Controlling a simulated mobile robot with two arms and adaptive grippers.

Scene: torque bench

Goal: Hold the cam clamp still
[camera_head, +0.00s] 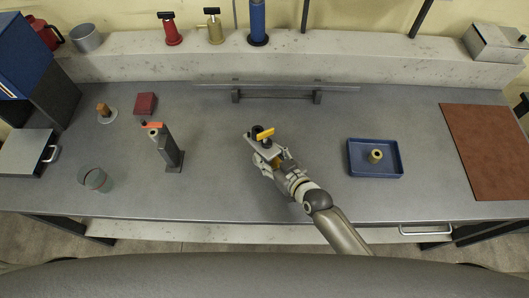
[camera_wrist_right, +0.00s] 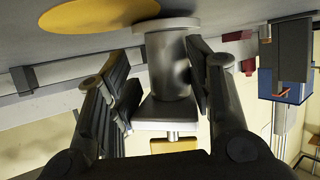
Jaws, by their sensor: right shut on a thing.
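The cam clamp (camera_head: 252,143) is a grey piece with a yellow lever (camera_head: 265,134) and a dark round knob, near the middle of the bench. My right gripper (camera_head: 272,160) comes from the front right and is shut on it. In the right wrist view, the fingers of my right gripper (camera_wrist_right: 165,90) stand on both sides of a grey cylindrical part of the clamp (camera_wrist_right: 172,65). A flat plate and a yellow part show beyond it. The fingers hide part of the clamp. My left gripper is in neither view.
A dark upright stand with an orange top (camera_head: 173,153) is left of the clamp. A blue tray (camera_head: 353,171) with a brass ring (camera_head: 376,156) lies to the right. A clear cup (camera_head: 95,180) stands front left. A grey rail (camera_head: 276,96) runs behind.

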